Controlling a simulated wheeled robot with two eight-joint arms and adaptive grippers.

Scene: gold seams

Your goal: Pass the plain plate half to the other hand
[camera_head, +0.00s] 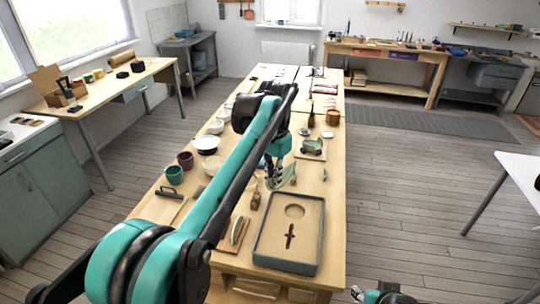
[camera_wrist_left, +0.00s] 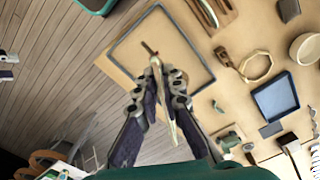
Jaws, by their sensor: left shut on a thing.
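My left gripper (camera_head: 277,182) is above the long workbench (camera_head: 334,225), behind the grey-rimmed tray (camera_head: 257,240). In the left wrist view my left gripper (camera_wrist_left: 160,88) is shut on a thin pale piece, the plain plate half (camera_wrist_left: 168,108), seen almost edge-on between the fingers. In the head view the plate half is small and partly covered by the fingers. My right gripper (camera_head: 372,296) shows only in part at the bottom edge, right of the bench and apart from the plate half. Its fingers are too cut off to judge.
The tray has a round recess and a dark narrow shape. A green object on a board (camera_head: 312,147) lies behind.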

